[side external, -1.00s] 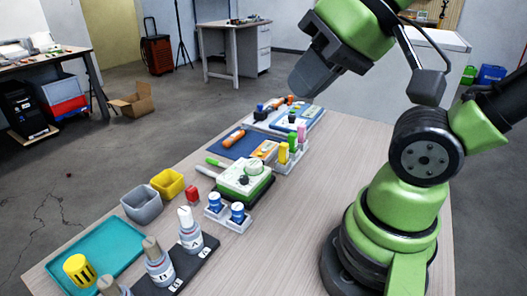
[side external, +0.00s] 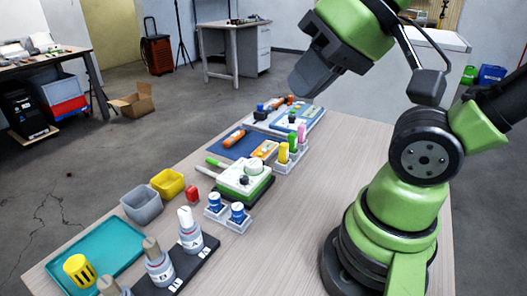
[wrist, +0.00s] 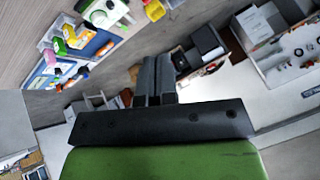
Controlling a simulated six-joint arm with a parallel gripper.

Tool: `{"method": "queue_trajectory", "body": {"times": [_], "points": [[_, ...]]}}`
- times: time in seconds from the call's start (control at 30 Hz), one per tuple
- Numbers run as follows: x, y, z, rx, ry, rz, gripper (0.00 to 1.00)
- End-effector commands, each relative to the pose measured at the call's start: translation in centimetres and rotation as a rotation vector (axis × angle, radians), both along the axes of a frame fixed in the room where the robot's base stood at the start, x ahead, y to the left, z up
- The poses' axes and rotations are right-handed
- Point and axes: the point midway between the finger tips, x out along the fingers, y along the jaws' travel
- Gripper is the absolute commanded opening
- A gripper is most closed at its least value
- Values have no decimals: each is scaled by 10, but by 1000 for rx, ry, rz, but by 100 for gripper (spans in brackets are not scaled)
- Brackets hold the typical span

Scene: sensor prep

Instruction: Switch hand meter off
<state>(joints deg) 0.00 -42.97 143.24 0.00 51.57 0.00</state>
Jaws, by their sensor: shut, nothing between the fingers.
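My gripper (side external: 306,84) is shut and empty, held high above the far end of the table. In the wrist view, the fingers (wrist: 155,68) are together with nothing between them. An orange handheld device (side external: 264,150) with a pale face lies on the dark blue mat (side external: 228,149); it looks like the hand meter, but is too small to be sure. An orange cylindrical tool (side external: 234,138) lies to its left on the same mat. My gripper is well above and apart from both. The meter's switch and its setting cannot be made out.
A green-and-white device with a round knob (side external: 244,181) stands nearer the camera. Colored tubes in a rack (side external: 282,167) and blue-capped jars (side external: 237,212) stand close by. Grey (side external: 142,205) and yellow bins (side external: 168,183) line the left edge. The table's right side is clear.

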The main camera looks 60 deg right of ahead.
Motion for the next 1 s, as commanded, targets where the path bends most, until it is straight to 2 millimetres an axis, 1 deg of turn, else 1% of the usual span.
{"method": "queue_trajectory", "body": {"times": [0.67, 0.77, 0.83, 0.97, 1.0], "points": [[2, 0, 0, -2, -1, 2, 0], [12, -2, 2, -14, -10, 10, 0], [25, -4, 2, -32, -23, 21, 0], [63, -16, 2, -89, -61, 42, 0], [76, -21, 0, -113, -74, 46, 0]]}}
